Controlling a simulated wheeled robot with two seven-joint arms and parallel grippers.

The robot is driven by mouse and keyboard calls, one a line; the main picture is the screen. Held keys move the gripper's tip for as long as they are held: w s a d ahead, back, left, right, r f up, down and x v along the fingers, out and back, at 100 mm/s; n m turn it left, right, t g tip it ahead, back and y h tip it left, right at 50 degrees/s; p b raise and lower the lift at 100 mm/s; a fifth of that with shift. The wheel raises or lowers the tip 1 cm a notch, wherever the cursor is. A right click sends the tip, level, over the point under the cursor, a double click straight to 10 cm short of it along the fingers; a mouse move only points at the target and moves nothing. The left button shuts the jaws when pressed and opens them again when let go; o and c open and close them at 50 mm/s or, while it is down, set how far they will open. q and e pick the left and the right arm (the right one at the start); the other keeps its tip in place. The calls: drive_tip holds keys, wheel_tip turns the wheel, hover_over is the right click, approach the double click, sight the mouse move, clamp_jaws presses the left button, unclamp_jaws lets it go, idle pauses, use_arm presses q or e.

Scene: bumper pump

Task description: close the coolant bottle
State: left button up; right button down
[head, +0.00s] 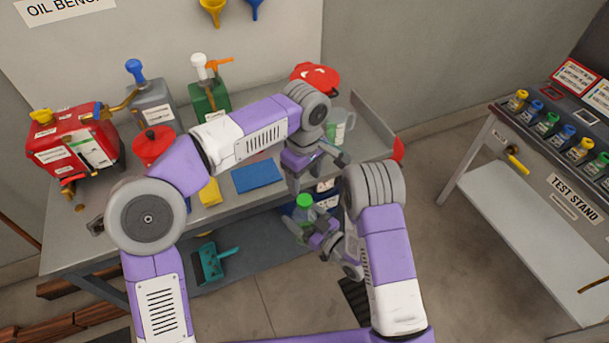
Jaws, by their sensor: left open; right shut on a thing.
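A small green-topped item (304,201), which looks like the coolant bottle, is in front of the bench's front edge. My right gripper (308,223) is shut on it from the lower right. Its lower body is mostly hidden by the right gripper, so I cannot tell whether the green top is a seated cap. My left gripper (293,186) is open and points down just above and slightly left of the green top. I see nothing between its fingers, though they are small and partly in shadow.
The grey bench (107,233) holds a red machine (75,145), a grey pump can (152,105), a green pump can (208,98), red funnels, a clear jug (340,124) and a blue cloth (257,176). A teal dustpan (211,262) lies below.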

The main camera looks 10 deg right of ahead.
sight(304, 199)
use_arm(q)
drive_tip(key=shift+f, duration=0.1)
drive_tip(key=shift+f, duration=3.95)
drive_tip(key=shift+c, duration=0.2)
